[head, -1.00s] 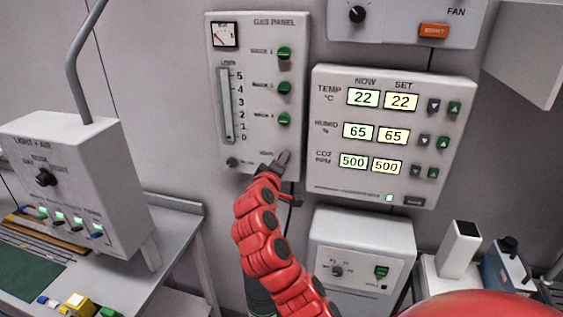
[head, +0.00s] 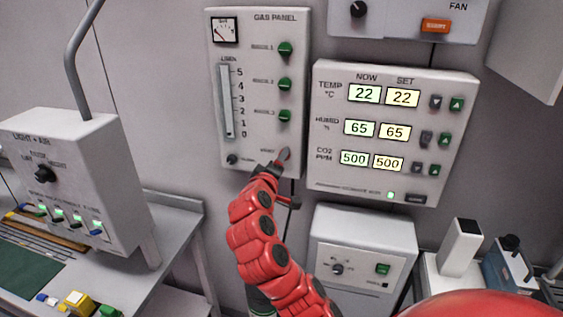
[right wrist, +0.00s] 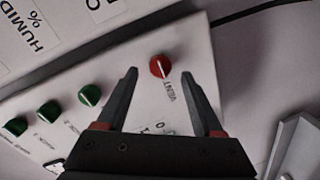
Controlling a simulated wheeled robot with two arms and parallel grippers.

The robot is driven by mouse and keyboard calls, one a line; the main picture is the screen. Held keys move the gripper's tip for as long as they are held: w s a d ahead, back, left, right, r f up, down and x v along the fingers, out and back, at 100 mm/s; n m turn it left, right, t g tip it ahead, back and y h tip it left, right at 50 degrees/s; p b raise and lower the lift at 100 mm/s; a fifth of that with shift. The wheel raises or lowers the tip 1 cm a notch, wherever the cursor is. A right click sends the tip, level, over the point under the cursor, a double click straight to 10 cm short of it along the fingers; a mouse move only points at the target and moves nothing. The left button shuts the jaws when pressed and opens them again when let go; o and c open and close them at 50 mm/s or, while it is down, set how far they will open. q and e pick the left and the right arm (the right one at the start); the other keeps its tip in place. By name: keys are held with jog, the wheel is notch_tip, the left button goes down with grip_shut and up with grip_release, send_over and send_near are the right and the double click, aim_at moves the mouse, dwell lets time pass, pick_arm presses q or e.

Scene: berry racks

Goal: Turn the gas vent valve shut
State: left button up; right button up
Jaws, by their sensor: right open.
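The gas panel (head: 251,140) hangs on the wall in the head view. Its red vent valve knob (right wrist: 160,66), labelled VENT, shows clearly in the right wrist view; its pale pointer line runs roughly up and down there. In the head view the knob (head: 284,155) is partly hidden by my gripper. My right gripper (head: 275,172) is at the panel's lower right corner. In the right wrist view my right gripper (right wrist: 160,75) is open, one fingertip on each side of the knob, with gaps and no visible contact. My left gripper is out of view.
Three green knobs (head: 285,83) line the panel above the vent. The climate display box (head: 390,185) is close on the right. A cabinet (head: 362,240) stands below it. The light and air box (head: 90,190) is on the bench at left.

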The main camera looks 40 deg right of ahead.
jog(key=p+v, duration=0.2)
jog(key=v, duration=1.2)
jog(key=shift+s+a, duration=0.25)
jog(key=shift+s, duration=0.05)
